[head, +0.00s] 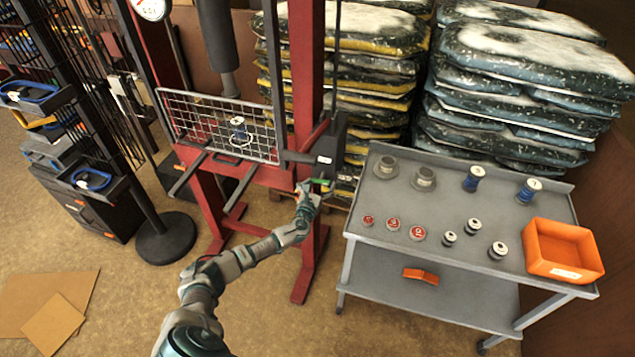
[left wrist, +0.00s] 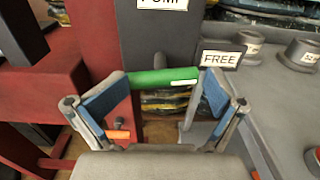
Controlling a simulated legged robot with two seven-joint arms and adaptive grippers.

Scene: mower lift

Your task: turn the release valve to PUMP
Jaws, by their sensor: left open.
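The release valve's green handle (left wrist: 160,77) lies roughly level in the left wrist view, below the PUMP label (left wrist: 163,4) and left of the FREE label (left wrist: 222,58). In the head view the handle (head: 325,184) shows small on the side of the red press (head: 305,100). My left gripper (left wrist: 158,88) is open, with one blue-padded finger near each end of the handle. I cannot tell whether the pads touch it. In the head view my left gripper (head: 310,190) is at the valve. My right gripper is out of view.
A grey cart (head: 465,215) with weights and an orange bin (head: 562,250) stands right of the press. Stacked bags (head: 525,80) are behind it. A wire guard (head: 220,125) fronts the press. A black round-based stand (head: 165,238) is at left. Cardboard (head: 45,300) lies on the floor.

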